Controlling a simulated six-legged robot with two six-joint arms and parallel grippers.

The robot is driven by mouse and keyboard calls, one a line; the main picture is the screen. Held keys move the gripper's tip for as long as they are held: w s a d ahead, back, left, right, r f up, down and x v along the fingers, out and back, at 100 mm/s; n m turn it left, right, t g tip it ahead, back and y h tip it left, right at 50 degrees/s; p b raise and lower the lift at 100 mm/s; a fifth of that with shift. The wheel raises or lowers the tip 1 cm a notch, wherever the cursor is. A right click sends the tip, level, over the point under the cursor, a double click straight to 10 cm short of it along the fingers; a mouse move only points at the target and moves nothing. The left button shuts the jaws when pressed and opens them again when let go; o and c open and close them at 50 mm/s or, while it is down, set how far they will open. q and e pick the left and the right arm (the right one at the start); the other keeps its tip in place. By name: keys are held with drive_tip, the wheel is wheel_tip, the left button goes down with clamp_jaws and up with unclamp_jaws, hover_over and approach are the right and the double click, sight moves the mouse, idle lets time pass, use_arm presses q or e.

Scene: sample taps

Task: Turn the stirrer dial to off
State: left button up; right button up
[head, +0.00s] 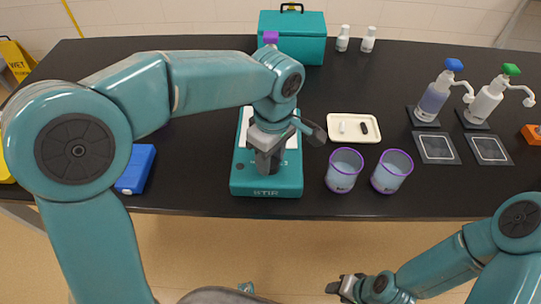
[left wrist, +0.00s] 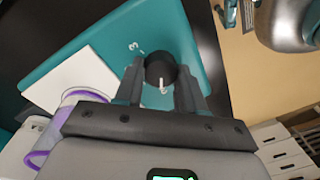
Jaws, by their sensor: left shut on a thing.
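The teal stirrer (head: 266,187) stands near the front edge of the black table, with a white top plate on its far part. My left gripper (head: 268,165) reaches down over its front part and hides the dial in the head view. In the left wrist view, the black round dial (left wrist: 160,68) sits between the two fingers of my left gripper (left wrist: 161,80), which is shut on it. A white pointer mark on the dial faces the gripper's base. Pale numbers show beside it on the stirrer (left wrist: 180,30). My right gripper (head: 346,287) is low, in front of the table; its fingers are too small to judge.
Two purple-rimmed cups (head: 343,172) (head: 391,172) stand right of the stirrer. A cream tray (head: 353,138) with small items lies behind them. Two pump bottles (head: 434,97) (head: 486,101) stand at right. A blue box (head: 136,170) lies left; a teal case (head: 291,48) stands at the back.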

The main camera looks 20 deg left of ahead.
sight(273, 159)
use_arm(q)
drive_tip(key=shift+r+n, duration=0.1)
drive_tip(key=shift+n, duration=0.4)
drive_tip(key=o, duration=1.1)
drive_tip(key=shift+d, duration=0.1)
drive_tip(key=shift+c, duration=0.2)
wheel_tip(273, 159, up, 16)
drive_tip(key=p, duration=0.3)
drive_tip(key=shift+w+r, duration=0.15)
drive_tip(key=shift+w, duration=0.25)
drive_tip(key=shift+d, duration=0.1)
